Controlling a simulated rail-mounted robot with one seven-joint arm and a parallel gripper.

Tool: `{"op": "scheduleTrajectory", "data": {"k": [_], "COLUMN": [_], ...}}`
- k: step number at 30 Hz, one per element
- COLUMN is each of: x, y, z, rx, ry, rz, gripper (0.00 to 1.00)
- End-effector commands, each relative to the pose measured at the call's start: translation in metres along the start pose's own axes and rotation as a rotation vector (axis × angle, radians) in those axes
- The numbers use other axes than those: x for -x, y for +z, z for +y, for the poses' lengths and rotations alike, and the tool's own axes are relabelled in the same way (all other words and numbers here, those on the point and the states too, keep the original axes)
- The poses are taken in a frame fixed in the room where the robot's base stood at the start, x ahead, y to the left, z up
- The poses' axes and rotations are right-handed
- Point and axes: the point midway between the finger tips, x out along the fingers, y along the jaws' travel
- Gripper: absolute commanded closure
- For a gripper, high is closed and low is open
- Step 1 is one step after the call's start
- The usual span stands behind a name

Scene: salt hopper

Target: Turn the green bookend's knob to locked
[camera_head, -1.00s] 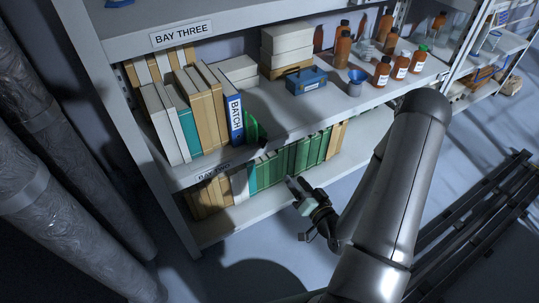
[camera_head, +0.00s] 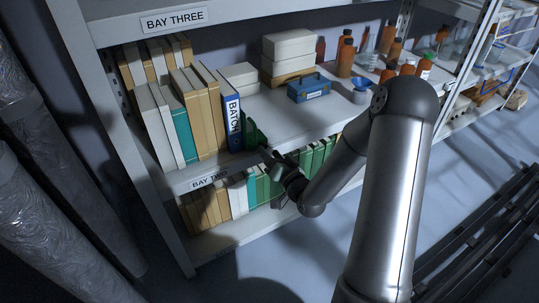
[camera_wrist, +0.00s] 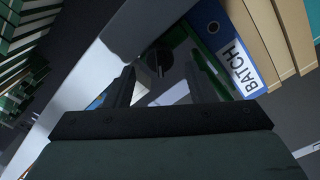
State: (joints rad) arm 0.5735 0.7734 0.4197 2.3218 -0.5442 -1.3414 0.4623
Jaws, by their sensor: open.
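The green bookend (camera_head: 251,131) stands on the middle shelf, at the right end of the book row, beside the blue BATCH binder (camera_head: 233,124). In the wrist view, the bookend (camera_wrist: 211,72) shows as a dark green edge beside the binder (camera_wrist: 222,45). A dark round part (camera_wrist: 158,60), which looks like the knob, lies beyond and between my fingers; its setting cannot be read. My gripper (camera_head: 268,158) is at the shelf's front edge, just below and right of the bookend. In the wrist view, the fingers (camera_wrist: 160,78) are apart with nothing clearly held.
A blue box (camera_head: 309,88), a blue funnel (camera_head: 361,90) and several brown bottles (camera_head: 346,58) stand farther right on the same shelf. White boxes (camera_head: 289,45) are stacked behind. Green books (camera_head: 318,157) fill part of the lower shelf. The shelf just right of the bookend is clear.

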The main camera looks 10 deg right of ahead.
Motion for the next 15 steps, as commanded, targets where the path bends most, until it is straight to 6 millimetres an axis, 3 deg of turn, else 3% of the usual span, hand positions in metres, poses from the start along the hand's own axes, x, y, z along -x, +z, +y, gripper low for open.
{"op": "scheduleTrajectory", "data": {"k": [4,13,15], "x": [-0.0102,-0.0119,-0.0119], "y": [0.0003,0.0003,0.0003], "z": [-0.0004,-0.0004,-0.0003], "rx": [-0.001,-0.001,-0.001], "ry": [-0.002,-0.001,0.000], "rz": [0.000,0.000,0.000], "gripper": [0.50,0.50,0.69]}}
